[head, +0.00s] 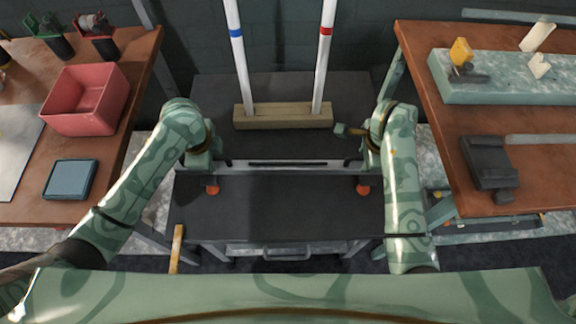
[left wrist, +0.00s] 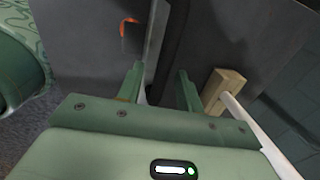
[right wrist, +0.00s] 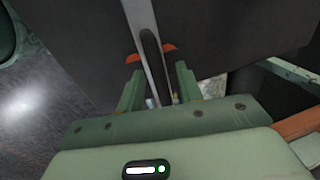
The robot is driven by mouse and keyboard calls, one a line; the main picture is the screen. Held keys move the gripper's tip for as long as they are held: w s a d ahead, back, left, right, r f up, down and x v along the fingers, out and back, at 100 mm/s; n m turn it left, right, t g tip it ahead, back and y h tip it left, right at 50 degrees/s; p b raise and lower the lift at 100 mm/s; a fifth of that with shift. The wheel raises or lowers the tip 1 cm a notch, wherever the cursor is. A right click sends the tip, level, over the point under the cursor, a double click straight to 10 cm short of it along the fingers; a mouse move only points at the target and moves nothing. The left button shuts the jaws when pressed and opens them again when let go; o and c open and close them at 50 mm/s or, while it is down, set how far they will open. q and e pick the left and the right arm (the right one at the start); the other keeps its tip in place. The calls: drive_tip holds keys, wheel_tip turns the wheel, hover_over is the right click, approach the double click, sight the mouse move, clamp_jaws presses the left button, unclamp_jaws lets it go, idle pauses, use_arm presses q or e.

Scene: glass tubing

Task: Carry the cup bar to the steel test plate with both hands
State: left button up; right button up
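The cup bar (head: 255,168) is a pale grey bar with a long black slot, lying level across the middle of the head view. Orange-red cups show near its left end (head: 212,190) and right end (head: 363,190). My left gripper (left wrist: 160,78) has its fingers on either side of the bar near the left end, and looks shut on it. My right gripper (right wrist: 157,72) has its fingers on either side of the bar near the right end, and looks shut on it too. A dark flat surface (head: 275,215) lies beneath; I cannot tell whether this is the steel test plate.
A wooden block (head: 283,121) holds two upright white tubes, blue-banded (head: 237,45) and red-banded (head: 326,40), just behind the bar. The left bench (head: 120,75) carries a red bin (head: 85,100). The right bench (head: 440,135) carries a pale slab (head: 500,90) and a dark tool (head: 487,160).

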use_arm(q)
drive_tip(key=shift+w+f, duration=0.1)
drive_tip(key=shift+f, duration=0.3)
use_arm(e)
drive_tip(key=shift+w+f, duration=0.1)
drive_tip(key=shift+f, duration=0.3)
use_arm(q)
clamp_jaws()
use_arm(e)
clamp_jaws()
idle(0.6)
